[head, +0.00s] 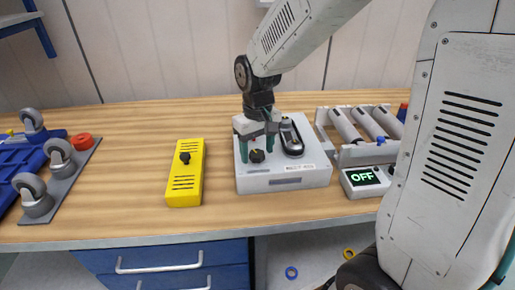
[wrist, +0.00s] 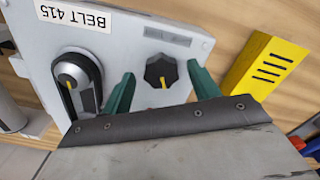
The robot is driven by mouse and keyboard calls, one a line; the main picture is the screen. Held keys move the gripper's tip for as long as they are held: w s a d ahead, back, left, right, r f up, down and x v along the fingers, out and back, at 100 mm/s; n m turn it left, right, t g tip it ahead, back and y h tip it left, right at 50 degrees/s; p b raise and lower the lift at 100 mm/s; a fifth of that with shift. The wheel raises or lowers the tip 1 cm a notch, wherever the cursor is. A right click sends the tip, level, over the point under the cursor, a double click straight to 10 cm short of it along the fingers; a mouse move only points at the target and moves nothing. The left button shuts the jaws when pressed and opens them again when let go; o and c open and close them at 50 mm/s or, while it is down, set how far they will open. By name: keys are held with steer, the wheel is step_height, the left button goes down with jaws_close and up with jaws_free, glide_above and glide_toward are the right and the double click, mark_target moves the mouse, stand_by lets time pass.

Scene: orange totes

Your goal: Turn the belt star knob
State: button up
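The belt star knob is a dark lobed knob with a yellow pointer mark. It shows in the wrist view (wrist: 161,71) and, small, in the head view (head: 257,156). It sits on top of a light grey control box (head: 315,178). In the wrist view the box carries a "BELT 415" label (wrist: 74,13). My gripper (head: 247,157) is over the box, its green fingers pointing down. In the wrist view my gripper (wrist: 160,78) is open, with one finger on each side of the star knob and visible gaps between.
A larger black and silver lever knob (head: 292,139) is on the same box, close beside my gripper. A yellow box (head: 186,172) with a black knob stands left. A roller conveyor (head: 345,127) and an "OFF" display (head: 364,177) are right. Casters (head: 37,196) lie far left.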

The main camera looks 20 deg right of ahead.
mark_target(258, 153)
step_height(258, 153, up, 8)
steer(key=shift+f, duration=0.1)
stand_by(0.4)
stand_by(0.4)
steer(key=s+d+r, duration=0.1)
steer(key=s+r, duration=0.1)
steer(key=s, duration=0.9)
steer(key=s+d+r+m+t, duration=0.1)
steer(key=s+r, duration=0.1)
steer(key=s, duration=0.9)
steer(key=shift+s+d+m, duration=0.2)
steer(key=shift+d+m, duration=0.1)
steer(key=shift+d, duration=0.1)
stand_by(1.7)
